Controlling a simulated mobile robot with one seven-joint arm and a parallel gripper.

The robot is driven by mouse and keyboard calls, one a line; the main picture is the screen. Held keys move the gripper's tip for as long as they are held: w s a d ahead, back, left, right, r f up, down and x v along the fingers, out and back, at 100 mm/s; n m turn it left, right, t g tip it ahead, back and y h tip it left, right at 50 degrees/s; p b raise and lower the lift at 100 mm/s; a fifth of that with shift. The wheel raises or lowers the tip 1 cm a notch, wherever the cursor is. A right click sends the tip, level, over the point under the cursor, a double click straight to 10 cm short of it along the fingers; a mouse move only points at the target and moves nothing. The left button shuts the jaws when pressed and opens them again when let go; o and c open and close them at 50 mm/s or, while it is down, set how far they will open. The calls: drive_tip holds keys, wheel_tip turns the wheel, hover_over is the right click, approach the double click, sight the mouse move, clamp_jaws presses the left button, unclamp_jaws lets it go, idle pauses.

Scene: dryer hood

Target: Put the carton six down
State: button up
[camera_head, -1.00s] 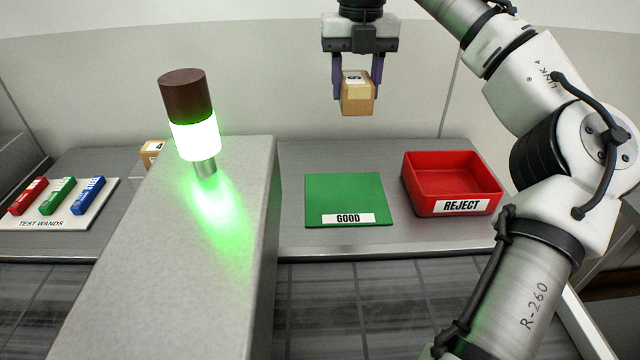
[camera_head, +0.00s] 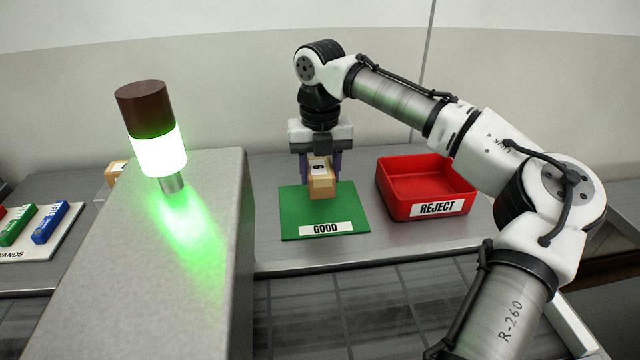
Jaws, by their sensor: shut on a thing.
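The carton six (camera_head: 322,187) is a small tan box with a white label on top. My gripper (camera_head: 320,172) is shut on it, one finger on each side. The carton is over the back half of the green mat (camera_head: 340,213) marked GOOD. I cannot tell whether its underside touches the mat. The red bin (camera_head: 465,196) marked REJECT stands to the right of the mat, and its visible inside is empty.
A grey housing (camera_head: 215,250) fills the left foreground. A lamp (camera_head: 160,150) with a dark red top and a lit green band stands on it. Another carton (camera_head: 116,172) shows partly behind the housing. Test wands (camera_head: 50,222) lie at the far left.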

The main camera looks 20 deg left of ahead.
sight(320, 185)
drive_tip(key=shift+f, duration=1.75)
drive_tip(key=shift+f, duration=0.15)
drive_tip(key=o, duration=1.1)
wheel_tip(320, 185, up, 12)
drive_tip(key=shift+r, duration=0.15)
